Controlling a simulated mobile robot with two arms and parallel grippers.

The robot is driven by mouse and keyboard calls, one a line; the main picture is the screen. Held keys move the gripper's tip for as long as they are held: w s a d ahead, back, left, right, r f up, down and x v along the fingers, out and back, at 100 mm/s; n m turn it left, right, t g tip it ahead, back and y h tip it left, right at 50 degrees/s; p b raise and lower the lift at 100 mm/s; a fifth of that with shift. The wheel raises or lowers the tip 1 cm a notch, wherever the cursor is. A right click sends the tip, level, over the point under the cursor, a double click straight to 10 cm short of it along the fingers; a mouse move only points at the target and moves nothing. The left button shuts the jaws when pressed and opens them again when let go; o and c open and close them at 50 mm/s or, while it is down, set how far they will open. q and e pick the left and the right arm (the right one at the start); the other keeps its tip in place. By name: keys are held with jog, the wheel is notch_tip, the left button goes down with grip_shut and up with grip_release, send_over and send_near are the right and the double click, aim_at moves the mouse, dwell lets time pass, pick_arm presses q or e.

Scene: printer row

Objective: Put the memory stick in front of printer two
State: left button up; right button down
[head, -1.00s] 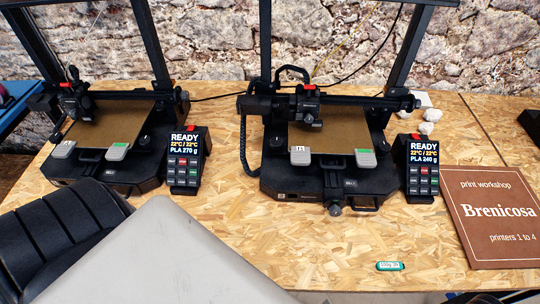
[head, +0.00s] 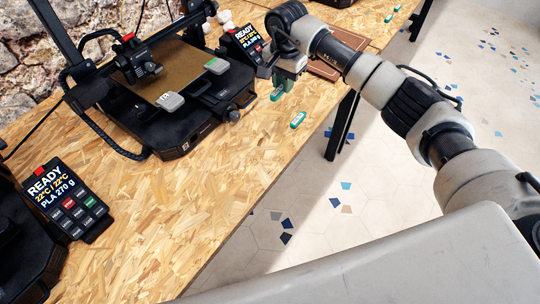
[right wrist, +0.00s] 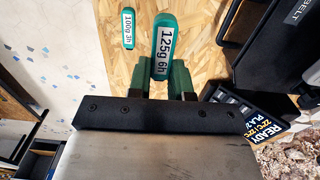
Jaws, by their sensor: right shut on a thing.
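A green memory stick with a white label "125g 6h" (right wrist: 163,45) sits between the fingertips of my right gripper (right wrist: 162,76), which is shut on it. In the head view this stick (head: 277,95) shows just below the right gripper (head: 284,84), over the table at the front right of the middle printer (head: 185,95). Whether it touches the table, I cannot tell. A second green stick, labelled "100g 3h" (right wrist: 128,28), lies apart near the table's front edge; it also shows in the head view (head: 298,120). My left gripper is not in view.
The middle printer's control box (head: 243,42) stands close behind my right gripper. A brown sign (head: 325,68) lies partly behind my arm. Another control box (head: 67,201), reading PLA 270 g, stands at left. The wooden table (head: 165,225) is bare in front of the middle printer.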

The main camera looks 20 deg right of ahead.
jog(key=shift+w+a+r, duration=0.15)
jog(key=shift+w+r, duration=0.05)
jog(key=shift+r, duration=0.1)
jog(key=p, duration=0.3)
send_over(276, 147)
notch_tip(276, 147, down, 6)
jog(key=shift+w+f, duration=0.1)
jog(key=shift+f, duration=0.1)
notch_tip(276, 147, down, 4)
jog(key=shift+a+r, duration=0.1)
jog(key=shift+r, duration=0.05)
jog(key=shift+f, duration=0.2)
jog(key=shift+f, duration=0.1)
jog(key=c, duration=1)
grip_release()
jog(key=shift+c, duration=0.2)
